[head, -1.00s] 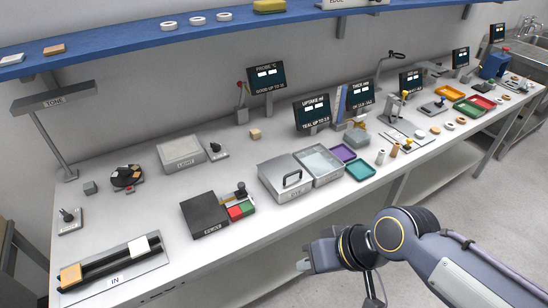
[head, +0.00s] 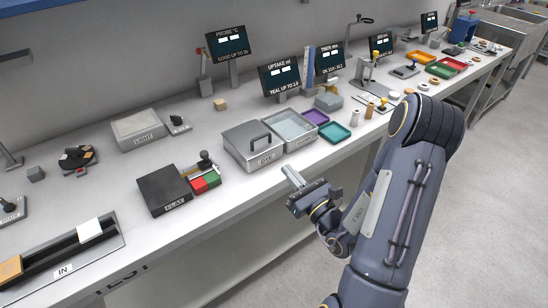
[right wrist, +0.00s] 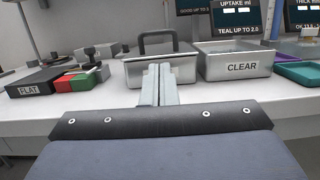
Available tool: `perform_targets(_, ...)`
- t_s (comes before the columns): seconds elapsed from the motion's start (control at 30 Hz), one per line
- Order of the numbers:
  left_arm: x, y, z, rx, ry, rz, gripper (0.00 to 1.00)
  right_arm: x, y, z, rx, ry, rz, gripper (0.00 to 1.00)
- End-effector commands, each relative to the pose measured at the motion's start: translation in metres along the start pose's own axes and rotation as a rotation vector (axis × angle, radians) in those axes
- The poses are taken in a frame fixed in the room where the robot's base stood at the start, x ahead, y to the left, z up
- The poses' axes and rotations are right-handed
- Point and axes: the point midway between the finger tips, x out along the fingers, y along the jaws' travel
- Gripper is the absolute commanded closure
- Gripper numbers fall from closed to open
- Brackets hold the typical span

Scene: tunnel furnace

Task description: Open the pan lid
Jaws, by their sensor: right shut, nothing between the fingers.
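The metal pan labelled DYE (head: 266,157) stands near the front edge of the bench, and its flat grey lid (head: 247,135) with an upright dark handle (head: 254,137) is on it. In the right wrist view the lid handle (right wrist: 157,36) shows straight ahead, above the fingers, and the pan (right wrist: 180,72) is partly hidden behind them. My right gripper (head: 290,176) is in front of the bench edge, just short of the pan and apart from it. Its fingers (right wrist: 160,84) are shut with nothing between them. My left gripper is not in view.
An open metal pan labelled CLEAR (head: 296,130) stands right beside the DYE pan. Purple (head: 315,116) and teal (head: 334,131) trays lie further right. A black FLAT box (head: 165,190) and red and green blocks (head: 205,182) stand to the left.

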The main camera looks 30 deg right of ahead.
Motion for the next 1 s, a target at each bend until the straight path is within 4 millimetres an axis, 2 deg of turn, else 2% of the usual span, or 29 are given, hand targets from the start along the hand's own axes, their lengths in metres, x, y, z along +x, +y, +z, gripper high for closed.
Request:
perform_targets(0.17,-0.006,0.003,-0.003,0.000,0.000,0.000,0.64,0.021,0.000,0.002,0.001,-0.001,-0.003,1.00)
perform_targets(0.4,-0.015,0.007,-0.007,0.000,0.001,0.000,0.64,0.066,0.000,0.002,0.000,-0.002,-0.001,1.00)
perform_targets(0.6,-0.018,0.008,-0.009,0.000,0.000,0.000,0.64,0.091,0.000,0.001,0.001,-0.001,-0.001,1.00)
perform_targets(0.73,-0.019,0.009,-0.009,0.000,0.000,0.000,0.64,0.098,0.000,0.001,0.002,0.001,-0.002,1.00)
perform_targets(1.0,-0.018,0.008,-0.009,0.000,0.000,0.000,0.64,0.099,0.000,0.000,0.001,0.001,-0.002,1.00)
